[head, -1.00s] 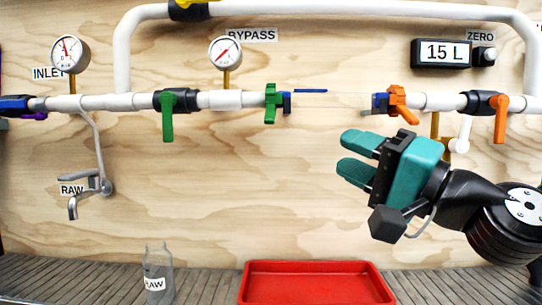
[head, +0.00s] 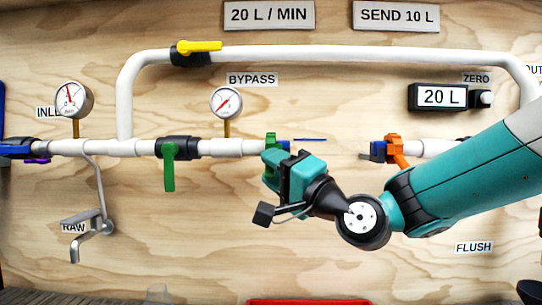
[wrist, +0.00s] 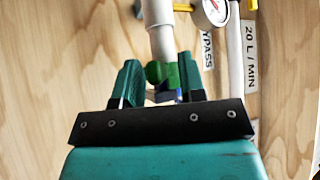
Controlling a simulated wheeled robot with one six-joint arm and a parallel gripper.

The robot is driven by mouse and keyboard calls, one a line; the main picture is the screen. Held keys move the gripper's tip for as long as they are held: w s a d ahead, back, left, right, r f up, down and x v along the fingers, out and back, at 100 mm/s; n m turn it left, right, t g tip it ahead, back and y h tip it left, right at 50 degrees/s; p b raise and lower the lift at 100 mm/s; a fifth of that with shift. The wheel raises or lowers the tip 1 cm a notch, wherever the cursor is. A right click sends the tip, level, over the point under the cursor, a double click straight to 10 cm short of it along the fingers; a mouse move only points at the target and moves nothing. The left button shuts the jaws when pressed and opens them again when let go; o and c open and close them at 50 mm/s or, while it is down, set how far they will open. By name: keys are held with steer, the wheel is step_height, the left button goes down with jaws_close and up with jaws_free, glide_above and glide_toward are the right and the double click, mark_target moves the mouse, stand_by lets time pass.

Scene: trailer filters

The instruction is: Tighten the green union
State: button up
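The green union (head: 270,139) is on the white pipe at the left end of the gap in the line, partly hidden behind my gripper (head: 272,163). In the wrist view the green union (wrist: 162,73) shows between my two green fingers, which stand apart. A gap shows between the left finger and the union; the right finger is close beside it. Whether either finger touches it I cannot tell. A blue part lies just past the union, mostly hidden by the gripper.
An orange union (head: 394,148) is at the gap's right end. A green-handled valve (head: 168,162) hangs left of my gripper, with a gauge (head: 226,103) above. A yellow-handled valve (head: 197,49) is on the upper pipe. The counter (head: 482,97) reads 20 L. A red tray (head: 308,301) is below.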

steer(key=shift+w+a+r, duration=0.15)
steer(key=shift+w+a, duration=0.1)
steer(key=shift+a, duration=0.1)
steer(key=shift+c, duration=0.2)
jaws_close()
steer(key=shift+r+p, duration=0.15)
steer(key=shift+p, duration=0.25)
